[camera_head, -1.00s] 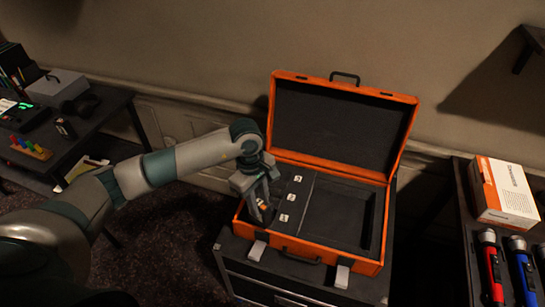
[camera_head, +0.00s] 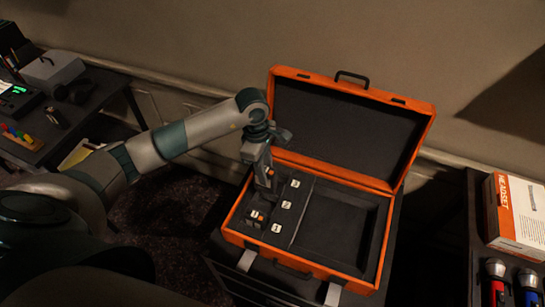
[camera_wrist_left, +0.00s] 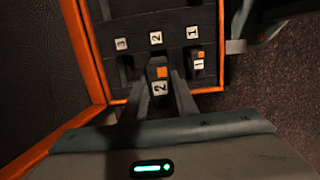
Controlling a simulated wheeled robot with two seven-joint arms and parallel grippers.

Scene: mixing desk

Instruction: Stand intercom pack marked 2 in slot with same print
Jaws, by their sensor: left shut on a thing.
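The intercom pack marked 2 (camera_wrist_left: 160,82), dark with an orange patch and a white label, is in my left gripper (camera_wrist_left: 163,88). In the head view my left gripper (camera_head: 264,178) points down over the left part of the open orange case (camera_head: 237,240). Its fingers are shut on the pack. The slots carry white prints: 3 (camera_wrist_left: 121,44), 2 (camera_wrist_left: 155,38) and 1 (camera_wrist_left: 192,32). In the wrist view the pack lines up with print 2. Its lower end is hidden, so I cannot tell whether it is inside the slot. My right gripper is not in view.
A pack marked 1 (camera_wrist_left: 199,62) stands by print 1. The case lid (camera_head: 345,130) stands open behind. The right compartment (camera_head: 345,225) is empty.

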